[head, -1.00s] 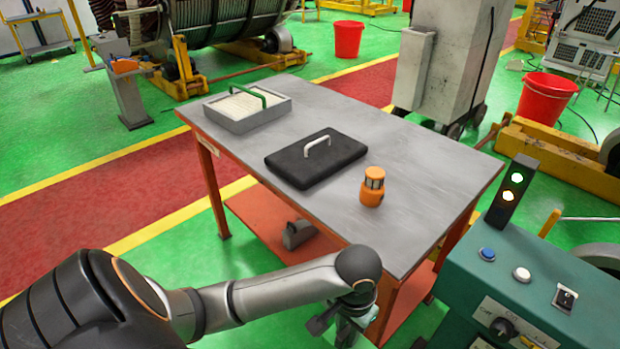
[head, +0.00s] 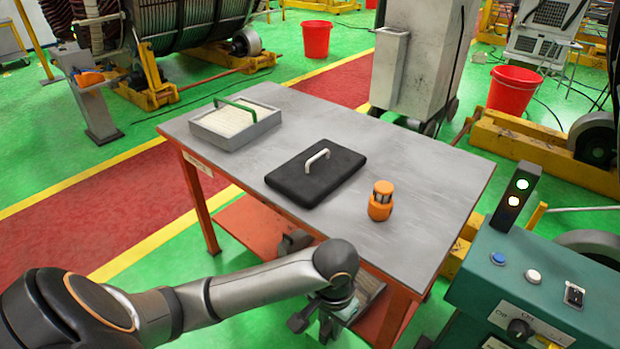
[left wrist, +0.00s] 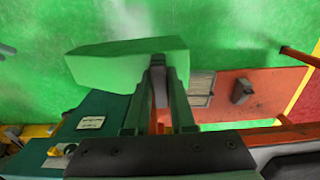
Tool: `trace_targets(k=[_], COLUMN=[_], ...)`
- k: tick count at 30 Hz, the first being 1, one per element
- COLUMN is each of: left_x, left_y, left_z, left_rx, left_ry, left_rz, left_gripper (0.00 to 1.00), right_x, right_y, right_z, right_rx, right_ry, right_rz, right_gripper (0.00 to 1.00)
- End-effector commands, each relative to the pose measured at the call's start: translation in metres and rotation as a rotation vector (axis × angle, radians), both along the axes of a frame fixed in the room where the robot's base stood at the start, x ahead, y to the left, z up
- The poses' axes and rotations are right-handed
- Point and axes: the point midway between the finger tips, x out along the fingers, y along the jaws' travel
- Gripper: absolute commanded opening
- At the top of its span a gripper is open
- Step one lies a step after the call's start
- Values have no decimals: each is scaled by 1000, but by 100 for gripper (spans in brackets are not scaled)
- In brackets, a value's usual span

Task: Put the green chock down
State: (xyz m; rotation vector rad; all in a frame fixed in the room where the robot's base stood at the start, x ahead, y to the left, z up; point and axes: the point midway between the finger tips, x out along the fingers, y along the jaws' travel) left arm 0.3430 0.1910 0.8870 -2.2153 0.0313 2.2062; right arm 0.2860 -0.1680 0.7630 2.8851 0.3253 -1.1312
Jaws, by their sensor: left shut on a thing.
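The green chock (left wrist: 115,62) is a wedge-shaped block in the left wrist view. My left gripper (left wrist: 158,72) is shut on it near its right part and holds it in the air, with green floor behind. In the head view my left gripper (head: 322,322) is low at the near side of the table, below the tabletop. My right gripper is not in view.
A green control console (head: 560,275) stands at right.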

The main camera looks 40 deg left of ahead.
Motion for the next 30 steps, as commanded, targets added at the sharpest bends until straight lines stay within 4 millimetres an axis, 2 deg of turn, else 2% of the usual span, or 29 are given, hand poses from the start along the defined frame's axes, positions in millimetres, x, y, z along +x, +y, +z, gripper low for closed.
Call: trace_targets(k=[1,14,23,30], left_x=[5,7,21,46], left_y=[-2,-6,-19,-40], left_z=[17,17,37,65], left_rx=[2,3,-7,-11], left_ry=[-10,-8,-3,-5], left_rz=[-12,-5,191,412], left_gripper=[0,0,0,0], right_x=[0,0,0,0], right_y=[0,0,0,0], right_z=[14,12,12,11], right_rx=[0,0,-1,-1], right_ry=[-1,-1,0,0], right_rz=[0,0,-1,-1], right_gripper=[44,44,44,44])
